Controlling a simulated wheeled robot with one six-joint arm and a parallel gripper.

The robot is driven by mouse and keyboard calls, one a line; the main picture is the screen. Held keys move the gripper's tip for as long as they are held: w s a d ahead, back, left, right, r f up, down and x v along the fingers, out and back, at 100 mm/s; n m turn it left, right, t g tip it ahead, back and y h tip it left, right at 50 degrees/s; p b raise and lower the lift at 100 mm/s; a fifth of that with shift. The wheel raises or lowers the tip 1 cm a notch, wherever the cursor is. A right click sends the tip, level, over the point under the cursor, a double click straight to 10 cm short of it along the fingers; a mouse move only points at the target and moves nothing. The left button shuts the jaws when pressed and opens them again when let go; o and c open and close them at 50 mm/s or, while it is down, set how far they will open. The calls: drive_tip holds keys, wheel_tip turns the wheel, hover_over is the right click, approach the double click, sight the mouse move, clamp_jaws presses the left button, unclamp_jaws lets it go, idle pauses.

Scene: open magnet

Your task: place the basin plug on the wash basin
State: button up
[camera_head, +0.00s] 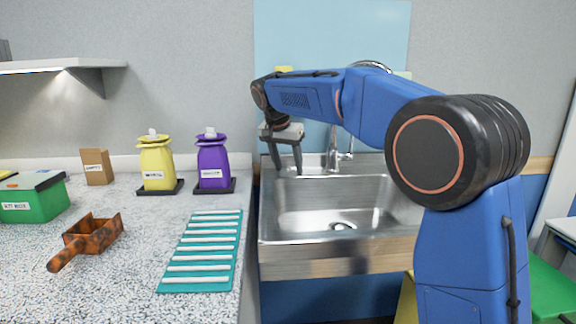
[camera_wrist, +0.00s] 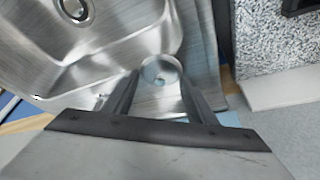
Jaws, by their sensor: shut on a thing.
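My gripper (camera_head: 287,168) is above the back left corner of the metal wash basin (camera_head: 268,222), with its fingers pointing down. In the wrist view my gripper (camera_wrist: 158,85) is shut on a small round, shiny disc, the basin plug (camera_wrist: 160,69), held between the fingertips. I cannot make out the plug in the head view. The basin's bowl, with a dark round drain (camera_head: 342,226), is empty. In the wrist view the basin (camera_wrist: 110,60) fills the upper left, with the drain (camera_wrist: 75,9) at its top.
A tap (camera_head: 334,150) stands at the basin's back, right of my gripper. Left of the basin is a speckled counter (camera_head: 130,270) with a teal striped mat (camera_head: 203,250), a purple dispenser (camera_head: 213,160), a yellow dispenser (camera_head: 157,163), a brown scoop (camera_head: 92,236) and a green box (camera_head: 35,200).

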sight(286, 174)
drive_tip(key=shift+f, duration=0.2)
drive_tip(key=o, duration=1)
drive_tip(key=shift+o, duration=0.2)
drive_tip(key=v, duration=0.3)
drive_tip(key=shift+r, duration=0.25)
drive_tip(key=s+a, duration=0.2)
drive_tip(key=s, duration=0.1)
drive_tip(key=s+a, duration=0.2)
drive_tip(key=s, duration=0.1)
drive_tip(key=s+a, duration=0.2)
drive_tip(key=s, duration=0.1)
drive_tip(key=shift+s, duration=0.4)
drive_tip(key=shift+s+a, duration=0.15)
drive_tip(key=shift+s, duration=0.1)
drive_tip(key=shift+f, duration=0.1)
